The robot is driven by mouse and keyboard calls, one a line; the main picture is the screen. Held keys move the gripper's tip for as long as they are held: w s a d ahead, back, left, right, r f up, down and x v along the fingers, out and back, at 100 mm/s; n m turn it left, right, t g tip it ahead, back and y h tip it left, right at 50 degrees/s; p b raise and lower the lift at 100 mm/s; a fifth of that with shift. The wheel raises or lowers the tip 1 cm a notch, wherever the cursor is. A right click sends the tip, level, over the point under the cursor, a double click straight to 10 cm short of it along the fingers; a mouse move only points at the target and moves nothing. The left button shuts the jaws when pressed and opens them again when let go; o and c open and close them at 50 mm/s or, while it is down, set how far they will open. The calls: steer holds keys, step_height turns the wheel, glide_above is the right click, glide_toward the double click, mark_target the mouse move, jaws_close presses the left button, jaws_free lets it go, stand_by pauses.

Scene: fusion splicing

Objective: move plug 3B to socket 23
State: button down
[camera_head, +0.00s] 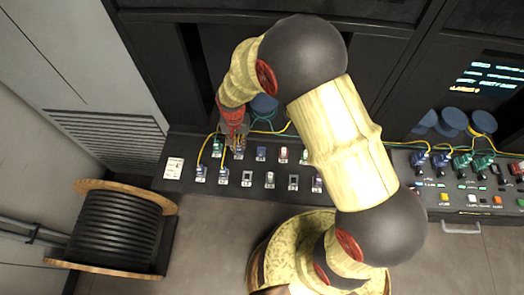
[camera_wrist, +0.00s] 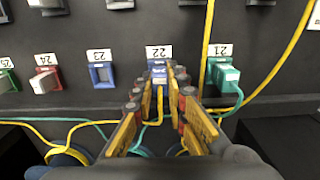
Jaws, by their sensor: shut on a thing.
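My gripper (camera_wrist: 166,82) is shut on a blue plug (camera_wrist: 159,72) with a yellow cable, at the socket labelled 22. I cannot read a 3B mark on the plug, and the fingers partly hide it. I cannot tell whether it is fully seated. Socket 23 (camera_wrist: 101,74), a blue frame with a grey opening, is just left of it in the wrist view and looks empty. In the head view my gripper (camera_head: 236,139) is over the left end of the panel, with socket 23 (camera_head: 261,153) just to its right.
A teal plug (camera_wrist: 228,75) sits in socket 21, close beside my gripper. Socket 24 (camera_wrist: 45,82) has a red frame with a pale block in it. Yellow and green cables run near the fingers. A cable drum (camera_head: 115,230) stands on the floor left of the panel.

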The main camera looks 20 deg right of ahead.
mark_target(238, 144)
steer(key=shift+r+p, duration=1.75)
steer(key=shift+r, duration=1.1)
